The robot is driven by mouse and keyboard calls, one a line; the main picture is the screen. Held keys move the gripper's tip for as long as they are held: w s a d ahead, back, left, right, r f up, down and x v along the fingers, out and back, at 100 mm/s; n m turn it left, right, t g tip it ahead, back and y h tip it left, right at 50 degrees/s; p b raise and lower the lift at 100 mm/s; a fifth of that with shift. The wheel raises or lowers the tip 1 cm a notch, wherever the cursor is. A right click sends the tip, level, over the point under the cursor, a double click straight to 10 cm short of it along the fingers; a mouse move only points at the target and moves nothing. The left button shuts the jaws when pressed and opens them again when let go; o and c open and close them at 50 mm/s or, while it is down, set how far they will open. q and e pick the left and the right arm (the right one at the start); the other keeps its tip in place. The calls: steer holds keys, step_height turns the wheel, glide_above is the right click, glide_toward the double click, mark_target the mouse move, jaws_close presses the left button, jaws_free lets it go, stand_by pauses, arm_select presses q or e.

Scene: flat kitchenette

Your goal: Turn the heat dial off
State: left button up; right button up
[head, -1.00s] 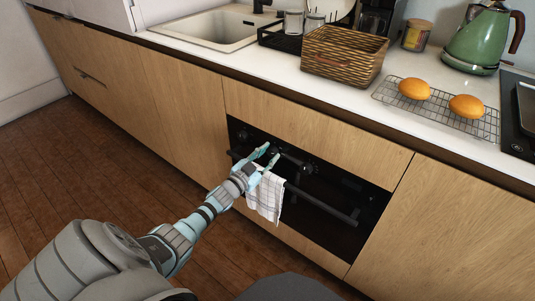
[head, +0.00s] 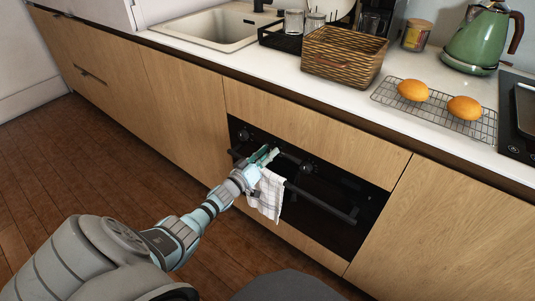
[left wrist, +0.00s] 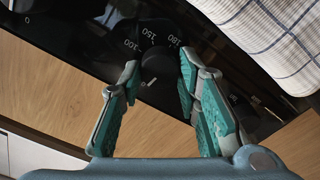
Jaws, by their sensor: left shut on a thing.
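The heat dial (left wrist: 157,66) is a dark round knob on the black oven panel, with white numbers such as 100, 150 and 180 around it. In the left wrist view it sits between the fingertips of my left gripper (left wrist: 159,62), which is shut on it. A small white mark shows at its lower edge; I cannot tell its exact setting. In the head view my left gripper (head: 267,156) is at the oven's front panel and hides the dial. My right gripper is not in view.
A checked towel (head: 267,195) hangs on the oven handle (head: 322,205) just below my gripper. Another knob (head: 306,168) is to the right on the panel.

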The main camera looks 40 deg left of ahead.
arm_select(q)
steer(key=shift+r+n, duration=0.1)
steer(key=shift+n, duration=1)
steer(key=shift+o, duration=0.2)
steer(key=shift+c, duration=0.2)
steer(key=o, duration=1.2)
steer(key=shift+w, duration=0.1)
steer(key=shift+c, duration=0.2)
steer(key=s, duration=1.2)
steer(key=shift+d, duration=0.15)
